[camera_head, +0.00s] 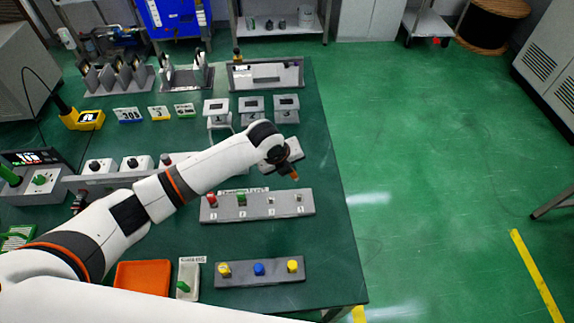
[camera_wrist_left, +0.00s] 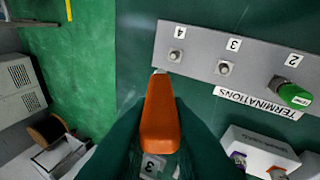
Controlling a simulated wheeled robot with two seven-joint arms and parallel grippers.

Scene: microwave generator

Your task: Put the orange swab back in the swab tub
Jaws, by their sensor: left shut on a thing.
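The orange swab (camera_wrist_left: 160,118) is held between the dark fingers of my left gripper (camera_wrist_left: 150,150). Its pale tip points at post 4 of the grey terminations rail (camera_wrist_left: 195,48); I cannot tell if it touches. In the head view my left gripper (camera_head: 284,163) is above and behind that rail (camera_head: 257,206), with the orange swab (camera_head: 294,175) hanging below it. A narrow white tub (camera_head: 189,270) with a green item in it stands at the front, beside the orange tray; its small label is too blurred to read. My right gripper is out of view.
Posts 1 and 2 carry a red cap (camera_head: 212,199) and a green cap (camera_head: 241,198); posts 3 and 4 are bare. A grey block (camera_head: 262,273) with yellow and blue caps is right of the tub. The orange tray (camera_head: 142,279) is left of it. Grey stands (camera_head: 250,108) fill the back.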

